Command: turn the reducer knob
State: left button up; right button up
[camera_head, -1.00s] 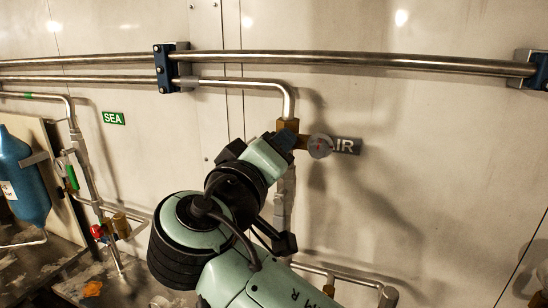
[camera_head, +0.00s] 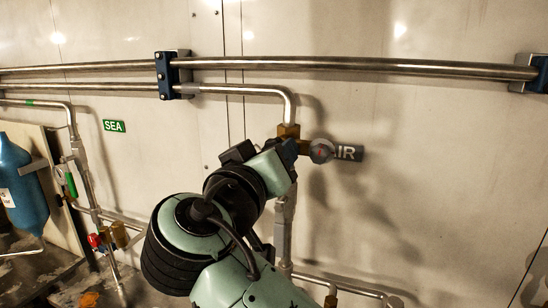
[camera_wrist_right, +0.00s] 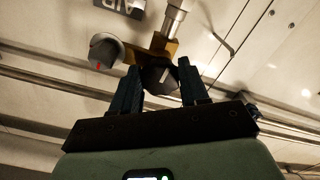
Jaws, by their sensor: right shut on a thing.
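The brass reducer body (camera_head: 289,131) sits on the pipe below the bend and also shows in the right wrist view (camera_wrist_right: 164,46). Its dark knob (camera_wrist_right: 157,78) lies between the fingers of my right gripper (camera_wrist_right: 158,74), which is shut on it. In the head view my right gripper (camera_head: 288,150) is right against the brass body, and my wrist hides the knob. A round grey gauge (camera_head: 321,151) with a red mark is on the right side of the body, apart from the fingers; it also shows in the right wrist view (camera_wrist_right: 106,51). My left gripper is not in view.
An AIR label (camera_head: 348,153) is beside the gauge. Long metal pipes (camera_head: 350,63) run across the wall above, held by a blue clamp (camera_head: 166,74). A blue canister (camera_head: 22,185) and valves stand at the far left. The wall at right is clear.

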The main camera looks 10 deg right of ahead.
jog(key=o, duration=1)
jog(key=b+v, duration=0.1)
jog(key=v, duration=1.2)
jog(key=shift+s+a, duration=0.15)
